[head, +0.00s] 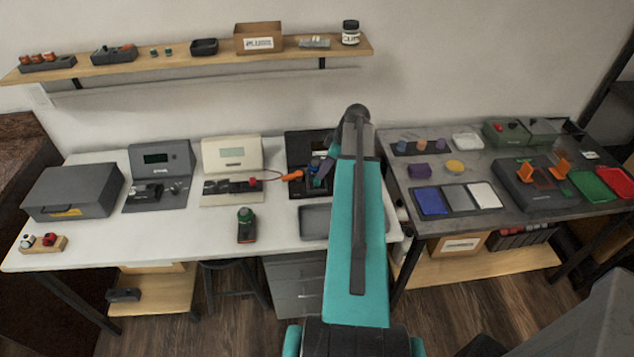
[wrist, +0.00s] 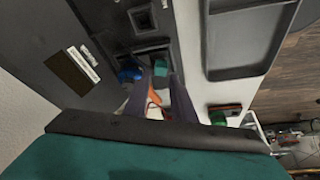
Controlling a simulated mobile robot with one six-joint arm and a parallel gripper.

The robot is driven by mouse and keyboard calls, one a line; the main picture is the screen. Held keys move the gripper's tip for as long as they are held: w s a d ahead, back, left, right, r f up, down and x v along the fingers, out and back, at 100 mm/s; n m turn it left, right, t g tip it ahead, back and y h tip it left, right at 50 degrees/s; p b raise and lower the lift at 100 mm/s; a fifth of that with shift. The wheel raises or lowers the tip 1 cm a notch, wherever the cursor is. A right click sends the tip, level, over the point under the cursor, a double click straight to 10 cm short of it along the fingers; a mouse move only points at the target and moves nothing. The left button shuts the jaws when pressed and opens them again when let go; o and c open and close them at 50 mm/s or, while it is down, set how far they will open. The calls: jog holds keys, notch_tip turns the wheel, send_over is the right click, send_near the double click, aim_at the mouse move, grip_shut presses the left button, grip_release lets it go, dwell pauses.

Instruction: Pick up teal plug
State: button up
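The teal plug (wrist: 161,67) stands at a socket of the dark test device, in the upper middle of the wrist view. My gripper (wrist: 162,76) points down at it, with a finger on either side and a gap between them. The fingers look open; whether they touch the plug I cannot tell. A blue plug (wrist: 130,73) sits just left of the fingers. In the head view my gripper (head: 321,178) is over the dark device (head: 305,146) on the white table, and my arm hides part of it.
A dark grey tray (wrist: 250,40) lies beside the device. An orange probe (head: 293,176) on a red wire is close to the gripper's left.

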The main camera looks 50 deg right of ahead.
aim_at(317, 183)
jog(key=shift+p+x, duration=1.25)
jog(key=shift+x, duration=1.2)
jog(key=shift+s, duration=0.1)
grip_shut()
